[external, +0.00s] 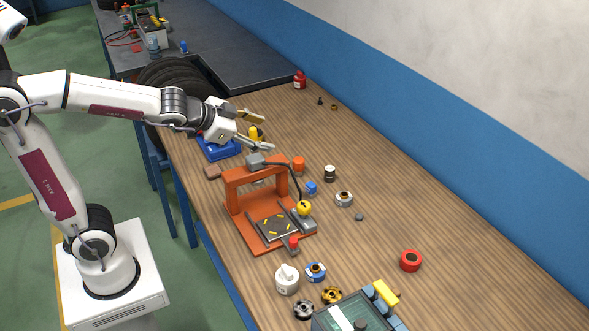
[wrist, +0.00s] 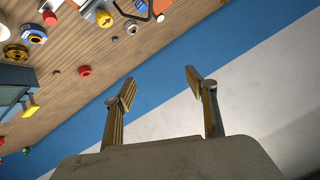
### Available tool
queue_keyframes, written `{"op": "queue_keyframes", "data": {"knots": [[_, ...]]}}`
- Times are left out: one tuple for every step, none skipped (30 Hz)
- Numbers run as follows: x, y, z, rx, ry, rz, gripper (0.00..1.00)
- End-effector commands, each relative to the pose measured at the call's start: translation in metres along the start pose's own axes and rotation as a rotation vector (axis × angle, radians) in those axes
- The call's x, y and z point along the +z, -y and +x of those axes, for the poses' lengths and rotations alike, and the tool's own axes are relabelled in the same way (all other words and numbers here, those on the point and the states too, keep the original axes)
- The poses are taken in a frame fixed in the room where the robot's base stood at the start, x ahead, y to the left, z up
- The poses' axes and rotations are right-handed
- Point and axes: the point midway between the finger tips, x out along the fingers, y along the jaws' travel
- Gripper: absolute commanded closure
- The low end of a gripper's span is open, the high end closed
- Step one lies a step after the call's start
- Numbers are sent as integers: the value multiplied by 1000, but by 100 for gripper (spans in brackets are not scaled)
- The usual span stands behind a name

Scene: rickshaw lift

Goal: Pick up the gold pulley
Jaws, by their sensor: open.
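The gold pulley (external: 331,295) lies on the wooden table near the front, beside a dark silver pulley (external: 304,309) and just behind the green-grey machine. In the wrist view the gold pulley (wrist: 15,51) shows at the left edge. My gripper (external: 267,132) is open and empty, raised over the far part of the table above the orange press, well away from the pulley. In the wrist view its two fingers (wrist: 160,84) are spread apart with only the blue and white wall between them.
The orange press (external: 240,195) stands between my gripper and the pulley. A white bottle (external: 286,280), a blue-rimmed spool (external: 316,271) and the green-grey machine (external: 352,314) crowd around the pulley. A red ring (external: 411,260) lies to the right. The table's right side is mostly clear up to the wall.

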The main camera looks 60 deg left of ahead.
Motion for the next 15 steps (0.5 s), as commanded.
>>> {"op": "queue_keyframes", "data": {"knots": [[-8,-4,11,12,-20,23,44],[-14,-6,17,19,-37,37,44],[-22,-10,24,29,-57,55,44],[-27,-13,30,38,-73,68,44],[-32,-16,35,47,-87,82,44],[-39,-20,42,61,-107,100,44],[-44,-24,48,72,-122,113,44],[-48,-29,53,84,-136,125,44],[-54,-34,60,101,-156,143,44],[-58,-39,65,114,-171,157,44],[-62,-44,70,129,-183,168,44],[-66,-51,76,148,-202,185,44],[-70,-57,81,164,-215,198,44],[-73,-62,86,181,-229,210,44],[-76,-71,92,204,-246,225,44]]}}
